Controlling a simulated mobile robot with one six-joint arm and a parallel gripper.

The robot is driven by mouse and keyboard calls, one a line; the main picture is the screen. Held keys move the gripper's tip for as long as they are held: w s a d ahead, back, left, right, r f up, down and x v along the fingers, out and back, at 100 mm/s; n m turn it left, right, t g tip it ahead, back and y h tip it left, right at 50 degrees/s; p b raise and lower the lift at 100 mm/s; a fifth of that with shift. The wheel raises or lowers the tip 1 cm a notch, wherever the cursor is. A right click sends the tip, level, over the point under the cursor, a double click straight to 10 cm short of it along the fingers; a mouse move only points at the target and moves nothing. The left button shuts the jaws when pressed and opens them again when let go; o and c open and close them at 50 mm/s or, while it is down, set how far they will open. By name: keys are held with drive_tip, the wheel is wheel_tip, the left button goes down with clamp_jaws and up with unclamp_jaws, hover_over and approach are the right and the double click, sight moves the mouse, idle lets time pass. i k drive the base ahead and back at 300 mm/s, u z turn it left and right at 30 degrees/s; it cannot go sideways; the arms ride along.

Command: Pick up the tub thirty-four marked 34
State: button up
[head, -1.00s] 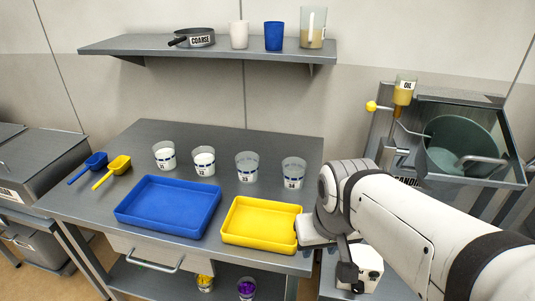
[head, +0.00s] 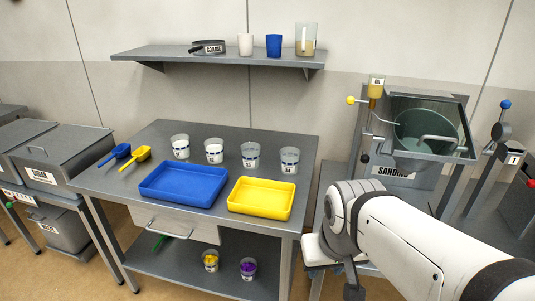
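Several clear tubs with dark blue marks stand in a row along the back of the steel table (head: 230,134). From left to right these are a first tub (head: 180,147), a second tub (head: 214,151), a third tub (head: 250,154) and a fourth tub (head: 289,160). The two left ones hold something white; the two right ones look greyish. Their number labels are too small to read surely, so I cannot tell which is 34. My arm reaches in from the lower right, its wrist right of the table's front corner. My gripper's fingers do not show.
A blue tray (head: 184,182) and a yellow tray (head: 260,199) lie in front of the tubs. Blue (head: 115,156) and yellow (head: 139,156) scoops lie at left. Two more tubs (head: 210,261) (head: 248,268) stand on the lower shelf. A wall shelf (head: 180,55) hangs above; a sanding machine (head: 420,135) stands right.

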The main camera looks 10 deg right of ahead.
sight(290, 156)
drive_tip(key=z, duration=0.2)
drive_tip(key=i, duration=0.85)
drive_tip(key=u, duration=0.1)
